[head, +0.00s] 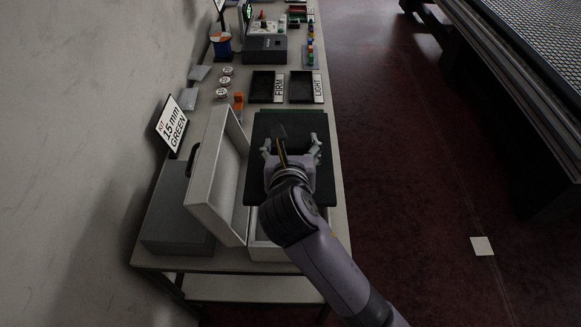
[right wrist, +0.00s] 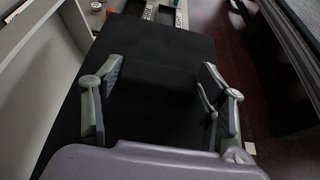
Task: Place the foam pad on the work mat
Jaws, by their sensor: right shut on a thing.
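The foam pad (head: 318,185) is a large black sheet, lying roughly flat over the front right of the table in the head view. My right gripper (head: 291,152) is above it, with its fingers set wide apart and closed on black foam. In the right wrist view the foam pad (right wrist: 150,60) fills the space beneath and between the fingers of my right gripper (right wrist: 157,90). A thin dark green edge (head: 290,113) shows just beyond the pad; I cannot tell whether this is the work mat. My left gripper is out of view.
An open grey case has its lid (head: 215,180) raised left of the pad and its base (head: 268,252) partly under it. A "15 mm GREEN" sign (head: 172,124) stands at left. Black trays labelled FIRM (head: 262,86) and LIGHT (head: 301,86) lie beyond, near an orange piece (head: 239,100).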

